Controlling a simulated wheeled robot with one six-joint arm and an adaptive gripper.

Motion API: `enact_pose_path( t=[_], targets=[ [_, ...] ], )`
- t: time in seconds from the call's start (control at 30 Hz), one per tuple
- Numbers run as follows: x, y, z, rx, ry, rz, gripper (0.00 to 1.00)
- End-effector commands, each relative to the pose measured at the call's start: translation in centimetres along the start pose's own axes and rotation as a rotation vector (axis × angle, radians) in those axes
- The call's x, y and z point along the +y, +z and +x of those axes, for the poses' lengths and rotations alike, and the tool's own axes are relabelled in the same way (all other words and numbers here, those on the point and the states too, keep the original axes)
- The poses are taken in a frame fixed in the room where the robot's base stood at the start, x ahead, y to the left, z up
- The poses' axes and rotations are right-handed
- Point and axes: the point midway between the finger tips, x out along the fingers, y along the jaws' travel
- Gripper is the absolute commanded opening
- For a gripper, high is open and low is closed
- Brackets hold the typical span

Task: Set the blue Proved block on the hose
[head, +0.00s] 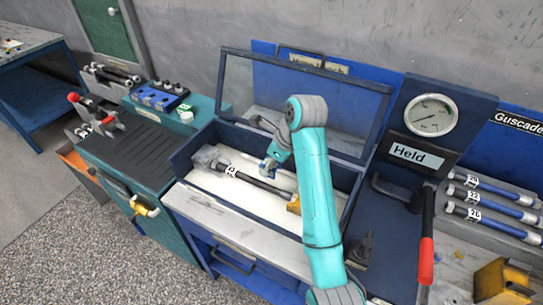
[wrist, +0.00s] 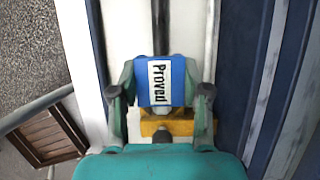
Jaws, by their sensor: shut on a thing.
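The blue block with a white "Proved" label (wrist: 178,82) is between the two fingers of my gripper (wrist: 161,92) in the wrist view. My gripper is shut on it. In the head view my gripper (head: 268,170) is above the open blue case, and the block is too small to make out clearly. The black hose (head: 262,183) lies along the case floor with a white number tag on it. In the wrist view a dark rod, seemingly the hose (wrist: 160,22), runs up from behind the block. I cannot tell whether the block touches it.
The case (head: 183,160) has raised walls and an open clear lid (head: 300,95) behind. A yellow block (head: 294,204) sits at the hose's right end. A pressure gauge (head: 431,115) and a red-handled lever (head: 426,262) stand to the right.

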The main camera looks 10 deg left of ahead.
Motion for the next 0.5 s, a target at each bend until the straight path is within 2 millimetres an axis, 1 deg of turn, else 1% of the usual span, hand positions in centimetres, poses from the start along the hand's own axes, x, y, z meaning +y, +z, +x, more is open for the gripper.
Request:
enact_pose_path(
  t=[0.5],
  targets=[
    [0.1, -1.7, 3.9, 0.002, 0.002, 0.0, 0.23]
  ],
)
